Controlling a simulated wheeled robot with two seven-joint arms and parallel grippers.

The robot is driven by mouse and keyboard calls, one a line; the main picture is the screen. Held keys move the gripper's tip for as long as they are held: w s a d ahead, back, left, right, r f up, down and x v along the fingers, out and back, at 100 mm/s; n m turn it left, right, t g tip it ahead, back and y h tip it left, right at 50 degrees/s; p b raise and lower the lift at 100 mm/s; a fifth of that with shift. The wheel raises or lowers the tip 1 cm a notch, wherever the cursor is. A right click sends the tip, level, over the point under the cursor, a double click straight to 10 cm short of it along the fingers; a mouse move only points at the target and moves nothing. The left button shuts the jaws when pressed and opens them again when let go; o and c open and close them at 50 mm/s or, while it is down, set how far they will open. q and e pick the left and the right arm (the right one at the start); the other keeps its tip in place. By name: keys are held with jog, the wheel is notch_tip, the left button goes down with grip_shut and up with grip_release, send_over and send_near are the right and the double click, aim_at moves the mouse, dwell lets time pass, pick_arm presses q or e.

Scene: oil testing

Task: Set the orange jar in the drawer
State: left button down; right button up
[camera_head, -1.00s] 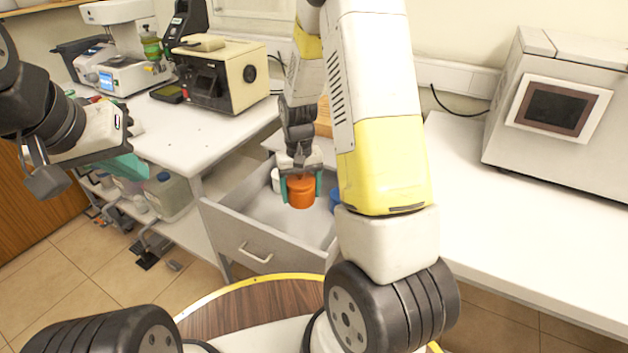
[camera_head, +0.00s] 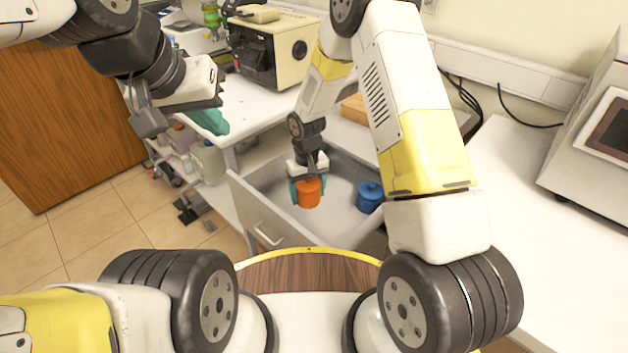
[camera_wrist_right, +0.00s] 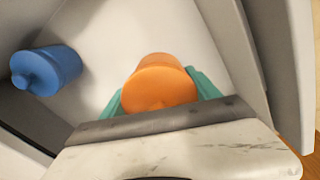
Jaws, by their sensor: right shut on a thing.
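The orange jar (camera_head: 309,194) is between the teal fingers of my right gripper (camera_head: 308,190), which is shut on it. The jar is over the inside of the open drawer (camera_head: 262,219); I cannot tell whether it touches the drawer floor. In the right wrist view the orange jar (camera_wrist_right: 160,82) sits between the teal fingertips (camera_wrist_right: 160,98), with the pale drawer floor behind it. My left gripper (camera_head: 207,118) is to the left, away from the drawer; its teal fingers show, but their gap is not clear.
A blue jar (camera_head: 370,196) stands in the drawer to the right of the orange one; it also shows in the right wrist view (camera_wrist_right: 46,70). The drawer's floor has free room around them. A cream machine (camera_head: 268,50) stands on the left bench.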

aim_at(308, 213)
jog(key=shift+f, duration=3)
jog(key=shift+f, duration=0.1)
jog(key=o, duration=1.4)
